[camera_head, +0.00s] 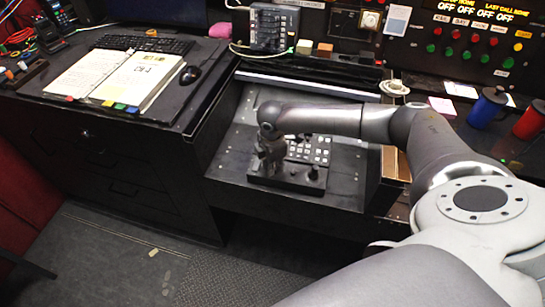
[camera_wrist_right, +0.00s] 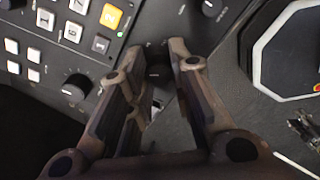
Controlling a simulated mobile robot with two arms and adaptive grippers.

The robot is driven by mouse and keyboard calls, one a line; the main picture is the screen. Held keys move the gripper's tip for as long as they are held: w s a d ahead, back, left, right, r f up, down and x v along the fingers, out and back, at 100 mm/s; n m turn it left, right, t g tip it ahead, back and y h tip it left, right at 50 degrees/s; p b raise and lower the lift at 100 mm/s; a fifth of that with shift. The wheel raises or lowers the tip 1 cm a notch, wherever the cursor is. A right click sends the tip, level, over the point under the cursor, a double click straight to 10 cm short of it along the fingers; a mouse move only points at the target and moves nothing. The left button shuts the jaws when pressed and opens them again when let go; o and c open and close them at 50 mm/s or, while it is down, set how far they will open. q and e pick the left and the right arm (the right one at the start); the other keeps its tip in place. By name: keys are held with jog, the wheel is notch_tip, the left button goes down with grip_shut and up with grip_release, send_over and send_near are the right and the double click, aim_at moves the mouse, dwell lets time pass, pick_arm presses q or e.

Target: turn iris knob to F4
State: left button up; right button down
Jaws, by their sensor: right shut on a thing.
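My right gripper (camera_head: 270,160) is over the black control panel (camera_head: 258,178), pointing down at its left part. In the right wrist view, its two fingers (camera_wrist_right: 155,68) are closed around a small dark knob (camera_wrist_right: 157,73), one on each side. The knob's printed marks are too small to read, so I cannot tell its setting. Other black knobs, at the left (camera_wrist_right: 77,86) and at the top (camera_wrist_right: 211,7), are apart from the fingers. My left gripper is not in view.
Keypad buttons (camera_head: 309,150) lie beside the gripper; in the right wrist view, one button (camera_wrist_right: 111,16) is orange. A joystick (camera_head: 313,173) stands on the panel's right. The left desk holds an open binder (camera_head: 118,80) and mouse (camera_head: 190,75). Blue (camera_head: 487,108) and red (camera_head: 530,120) mugs stand at right.

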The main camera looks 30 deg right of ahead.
jog(key=shift+n+p, duration=0.3)
jog(key=shift+n, duration=0.1)
jog(key=c, duration=1.5)
grip_release()
jog(key=shift+c, duration=0.2)
